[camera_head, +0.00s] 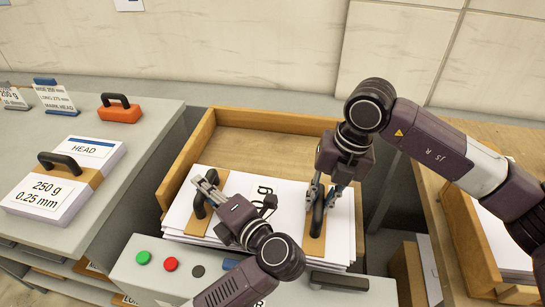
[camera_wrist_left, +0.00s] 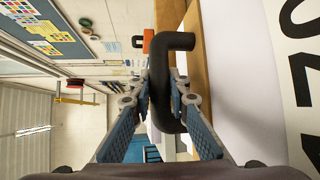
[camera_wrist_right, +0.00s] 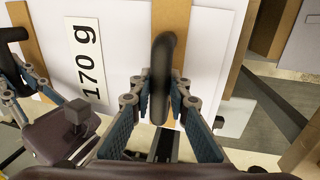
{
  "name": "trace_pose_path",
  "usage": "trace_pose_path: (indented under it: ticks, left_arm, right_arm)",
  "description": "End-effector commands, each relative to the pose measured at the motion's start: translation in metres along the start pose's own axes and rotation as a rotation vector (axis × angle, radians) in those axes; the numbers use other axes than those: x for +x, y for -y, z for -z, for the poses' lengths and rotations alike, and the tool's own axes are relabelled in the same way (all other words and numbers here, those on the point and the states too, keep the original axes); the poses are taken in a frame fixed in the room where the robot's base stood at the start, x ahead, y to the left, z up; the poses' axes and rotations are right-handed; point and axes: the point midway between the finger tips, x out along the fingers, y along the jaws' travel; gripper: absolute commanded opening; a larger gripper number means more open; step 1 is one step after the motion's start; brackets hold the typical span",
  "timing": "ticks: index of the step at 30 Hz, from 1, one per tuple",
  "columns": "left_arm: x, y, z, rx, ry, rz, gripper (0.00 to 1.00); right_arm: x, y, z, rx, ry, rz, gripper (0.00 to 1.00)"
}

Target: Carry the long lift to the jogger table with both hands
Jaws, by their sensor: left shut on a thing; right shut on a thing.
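The long lift (camera_head: 341,222) is a wide stack of white sheets with two brown bands, a black handle on each, and a label partly hidden by my left arm. The label reads 170 g in the right wrist view. My left gripper (camera_head: 207,190) is shut on the left handle (camera_wrist_left: 176,41). My right gripper (camera_head: 320,196) is shut on the right handle (camera_wrist_right: 163,60). The lift is at the front of a wooden-walled tray, apparently the jogger table (camera_head: 270,150), whose rear floor is bare. I cannot tell whether the lift touches the floor.
A grey console with green (camera_head: 143,258) and red (camera_head: 170,264) buttons stands in front of the tray. On the left table are a HEAD stack (camera_head: 84,150) labelled 250 g, an orange handled block (camera_head: 120,112) and signs. Another wooden tray (camera_head: 462,235) with paper stands at the right.

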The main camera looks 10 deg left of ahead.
Motion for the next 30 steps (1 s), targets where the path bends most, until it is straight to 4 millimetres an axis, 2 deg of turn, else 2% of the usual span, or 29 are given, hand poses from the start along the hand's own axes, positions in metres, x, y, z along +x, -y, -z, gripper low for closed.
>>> trace_pose_path:
  ticks: [3, 4, 9, 17, 20, 23, 30]
  left_arm:
    - [0.001, 0.003, -0.001, -0.006, 0.004, -0.006, 0.00]
    - [0.001, 0.007, 0.000, 0.000, 0.002, 0.001, 0.17]
    - [0.000, 0.005, 0.000, 0.000, 0.001, 0.001, 0.33]
    - [0.000, 0.005, 0.000, 0.000, 0.001, 0.001, 0.33]
    - [-0.007, 0.006, 0.000, 0.000, 0.002, 0.003, 0.33]
    - [-0.021, 0.006, 0.000, -0.001, 0.003, 0.006, 0.33]
    - [-0.073, 0.006, 0.000, 0.000, 0.002, 0.007, 0.33]
  right_arm:
    - [0.004, -0.001, -0.001, -0.002, 0.005, -0.007, 0.00]
    - [0.006, 0.000, 0.000, -0.001, 0.000, -0.002, 0.17]
    - [0.005, 0.000, 0.000, -0.001, 0.000, -0.001, 0.33]
    - [0.005, 0.001, 0.000, 0.000, 0.000, -0.001, 0.33]
    - [0.005, 0.001, 0.000, 0.000, 0.000, 0.000, 0.33]
    - [0.005, 0.001, 0.000, 0.000, 0.000, 0.000, 0.33]
    - [0.005, 0.001, 0.000, 0.000, 0.000, 0.000, 0.33]
